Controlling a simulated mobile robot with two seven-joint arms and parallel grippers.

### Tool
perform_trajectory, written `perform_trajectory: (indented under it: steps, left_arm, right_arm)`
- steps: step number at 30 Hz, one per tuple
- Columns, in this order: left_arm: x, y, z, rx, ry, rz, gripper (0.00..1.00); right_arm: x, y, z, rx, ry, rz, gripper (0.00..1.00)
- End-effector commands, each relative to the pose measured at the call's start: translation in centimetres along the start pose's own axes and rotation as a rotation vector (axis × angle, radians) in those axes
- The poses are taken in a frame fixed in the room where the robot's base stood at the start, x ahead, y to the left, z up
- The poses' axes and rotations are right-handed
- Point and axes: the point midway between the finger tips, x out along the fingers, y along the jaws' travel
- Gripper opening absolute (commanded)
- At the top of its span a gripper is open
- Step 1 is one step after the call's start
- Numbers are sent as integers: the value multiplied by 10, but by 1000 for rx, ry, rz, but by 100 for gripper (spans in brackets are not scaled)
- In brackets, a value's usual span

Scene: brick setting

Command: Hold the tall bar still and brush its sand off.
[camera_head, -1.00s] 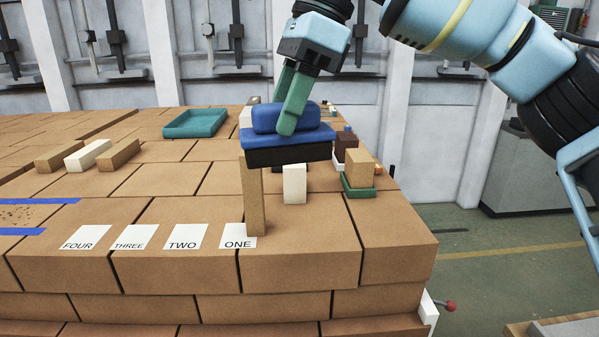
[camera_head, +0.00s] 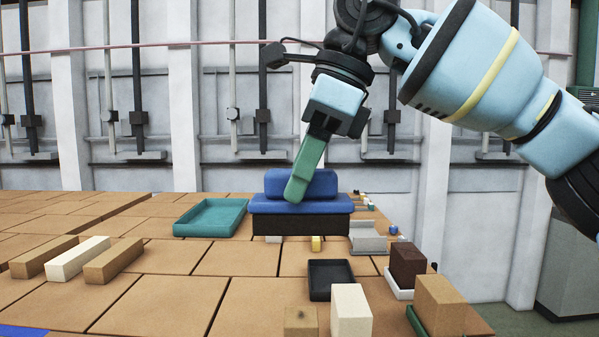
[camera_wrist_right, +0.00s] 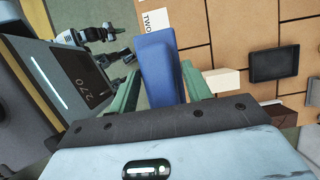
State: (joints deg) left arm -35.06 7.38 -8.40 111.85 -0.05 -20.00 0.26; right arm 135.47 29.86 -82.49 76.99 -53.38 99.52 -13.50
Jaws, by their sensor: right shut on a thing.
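My right gripper (camera_head: 306,172) is shut on the blue handle of a brush (camera_head: 302,205) with a dark bristle block underneath. The wrist view shows the blue handle (camera_wrist_right: 158,70) between green fingers. The tall bar (camera_head: 300,322) is tan; only its upper end shows at the bottom edge of the head view, with a small dark mark. The brush appears above and apart from it; their exact distance is unclear. Sand on the bar cannot be made out. My left gripper is not seen in either view.
A white block (camera_head: 351,310) stands right of the bar, near a black tray (camera_head: 331,279). Brown (camera_head: 407,265) and tan (camera_head: 439,305) blocks are farther right. A teal tray (camera_head: 211,218) lies behind left; three bars, one white (camera_head: 78,258), lie at left.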

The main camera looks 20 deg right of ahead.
Motion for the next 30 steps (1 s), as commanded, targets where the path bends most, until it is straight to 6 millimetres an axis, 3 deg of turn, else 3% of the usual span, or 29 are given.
perform_trajectory:
  steps: [8,21,30]
  left_arm:
    - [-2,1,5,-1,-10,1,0]
    - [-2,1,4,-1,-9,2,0]
    - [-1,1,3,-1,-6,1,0]
  right_arm:
    - [2,0,-1,0,-2,-1,30]
    - [33,0,-14,0,-2,-1,30]
    - [36,0,-16,1,-2,-1,30]
